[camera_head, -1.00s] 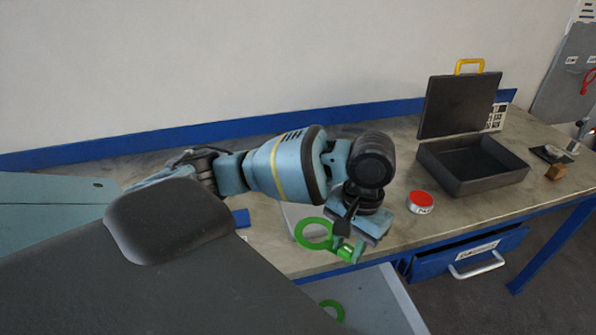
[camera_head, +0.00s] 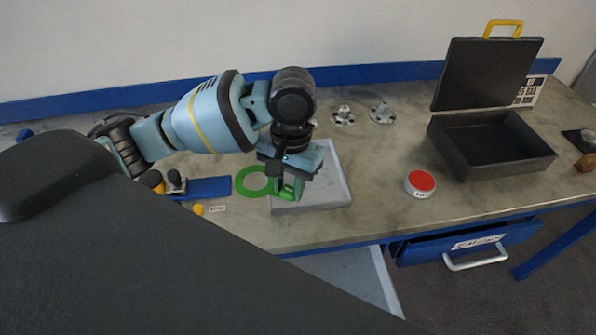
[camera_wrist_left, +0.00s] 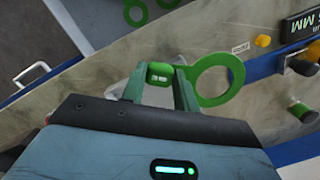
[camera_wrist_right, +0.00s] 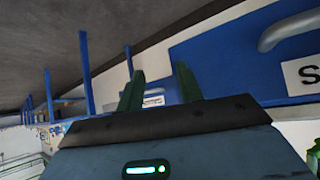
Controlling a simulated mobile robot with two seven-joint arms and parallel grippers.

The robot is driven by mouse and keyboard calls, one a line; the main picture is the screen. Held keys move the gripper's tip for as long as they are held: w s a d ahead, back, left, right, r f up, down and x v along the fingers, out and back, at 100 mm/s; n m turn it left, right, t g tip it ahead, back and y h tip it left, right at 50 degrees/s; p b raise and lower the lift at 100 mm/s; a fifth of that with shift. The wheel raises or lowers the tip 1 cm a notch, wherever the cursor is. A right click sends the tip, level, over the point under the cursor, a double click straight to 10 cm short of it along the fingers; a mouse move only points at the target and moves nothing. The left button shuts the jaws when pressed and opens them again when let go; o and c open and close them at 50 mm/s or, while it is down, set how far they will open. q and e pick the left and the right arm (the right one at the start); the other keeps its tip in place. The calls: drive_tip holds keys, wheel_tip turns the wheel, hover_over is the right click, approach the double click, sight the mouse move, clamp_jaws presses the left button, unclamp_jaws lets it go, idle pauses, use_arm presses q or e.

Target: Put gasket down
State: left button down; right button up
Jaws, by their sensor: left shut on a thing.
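The green ring gasket (camera_head: 240,186) with a small tab is held by my left gripper (camera_head: 291,190), which is shut on the tab. The ring sticks out to the left of the fingers, above the workbench (camera_head: 390,215) and beside a pale grey plate (camera_head: 337,187). The left wrist view shows the ring (camera_wrist_left: 238,72) to the right of the fingers, with its tab between them. Whether it touches the plate I cannot tell. My right gripper (camera_wrist_right: 160,88) is open and empty in its wrist view, near the blue drawer front; it is out of the head view.
A red-topped round tin (camera_head: 420,184) and an open black case (camera_head: 490,150) stand to the right. Two metal flanged parts (camera_head: 381,112) are at the back. A blue block (camera_head: 212,187) is left of the ring. More green rings (camera_wrist_left: 136,13) lie in the open drawer below the bench.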

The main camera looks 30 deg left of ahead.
use_arm(q)
drive_tip(key=shift+s+a+f+m, duration=0.15)
drive_tip(key=shift+s+f+m, duration=0.05)
drive_tip(key=shift+m, duration=0.6)
drive_tip(key=m, duration=0.2)
drive_tip(key=f+m, duration=0.1)
drive_tip(key=shift+s+a+y, duration=0.3)
drive_tip(key=s+a+f+m, duration=0.1)
drive_tip(key=m, duration=0.5)
drive_tip(key=s+f+m+t, duration=0.1)
drive_tip(key=m, duration=0.6)
drive_tip(key=s+a+f+m+t, duration=0.1)
drive_tip(key=m, duration=0.5)
drive_tip(key=shift+s+a+f+m+y+b, duration=0.15)
drive_tip(key=shift+s+a+m+y+b, duration=0.15)
drive_tip(key=shift+a+m, duration=0.1)
use_arm(e)
drive_tip(key=shift+s+a+f, duration=0.1)
drive_tip(key=shift+s+f, duration=0.25)
drive_tip(key=shift+s, duration=0.1)
use_arm(q)
drive_tip(key=shift+w, duration=0.15)
